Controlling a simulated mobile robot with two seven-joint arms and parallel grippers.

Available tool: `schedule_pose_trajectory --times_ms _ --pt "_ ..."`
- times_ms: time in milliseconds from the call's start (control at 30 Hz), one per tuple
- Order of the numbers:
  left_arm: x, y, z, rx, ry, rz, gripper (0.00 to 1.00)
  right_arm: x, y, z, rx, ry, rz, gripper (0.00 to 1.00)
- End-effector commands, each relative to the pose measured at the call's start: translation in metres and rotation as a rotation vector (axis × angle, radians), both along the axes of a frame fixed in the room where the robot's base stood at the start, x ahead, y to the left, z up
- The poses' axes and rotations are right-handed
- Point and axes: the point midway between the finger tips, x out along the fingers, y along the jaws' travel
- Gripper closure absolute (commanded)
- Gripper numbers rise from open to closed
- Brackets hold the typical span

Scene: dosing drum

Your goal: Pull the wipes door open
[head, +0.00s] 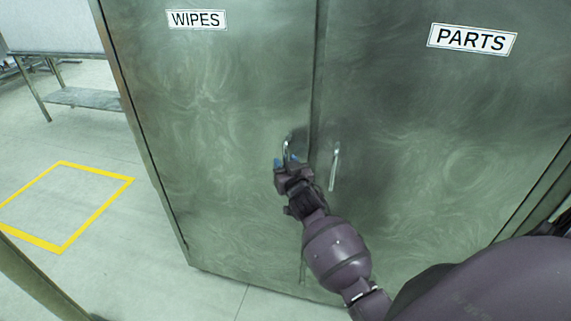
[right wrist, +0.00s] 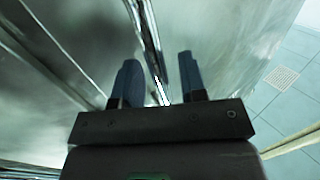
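The wipes door (head: 215,110) is the left grey metal door of a cabinet and bears a WIPES label (head: 197,20). It looks shut or nearly so; I cannot tell if it is slightly ajar. Its handle (head: 287,148) is a short upright metal bar near the door's right edge, partly hidden by my right gripper (head: 286,162). In the right wrist view the blue fingers of my right gripper (right wrist: 160,82) are apart. The bright handle bar (right wrist: 158,92) shows between them, with gaps on both sides. My left gripper is not in view.
The parts door (head: 430,130), with its own handle (head: 334,166), is just right of the wipes door. Yellow floor tape (head: 100,171) marks a square at the left. A metal table (head: 85,98) stands at the back left. The floor left of the cabinet is clear.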

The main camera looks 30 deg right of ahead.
Motion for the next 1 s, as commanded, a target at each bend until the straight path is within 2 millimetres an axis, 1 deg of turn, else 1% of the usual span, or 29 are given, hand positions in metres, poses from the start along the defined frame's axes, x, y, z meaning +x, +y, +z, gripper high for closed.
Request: schedule_pose_trajectory --times_ms 233,400,500,1000 --pt "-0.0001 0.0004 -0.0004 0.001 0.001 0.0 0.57 0.0005 -0.0002 0.0001 0.0 0.0 0.0 0.61" --pt "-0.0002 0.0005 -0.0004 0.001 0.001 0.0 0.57 0.0004 -0.0001 0.0001 0.0 0.0 0.0 0.87" --pt "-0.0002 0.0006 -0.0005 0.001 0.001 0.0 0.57 0.0003 -0.0001 0.0001 0.0 0.0 0.0 1.0" --pt "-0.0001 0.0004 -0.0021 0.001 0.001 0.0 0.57 0.0021 0.0016 -0.0006 0.001 0.0 -0.003 1.0"
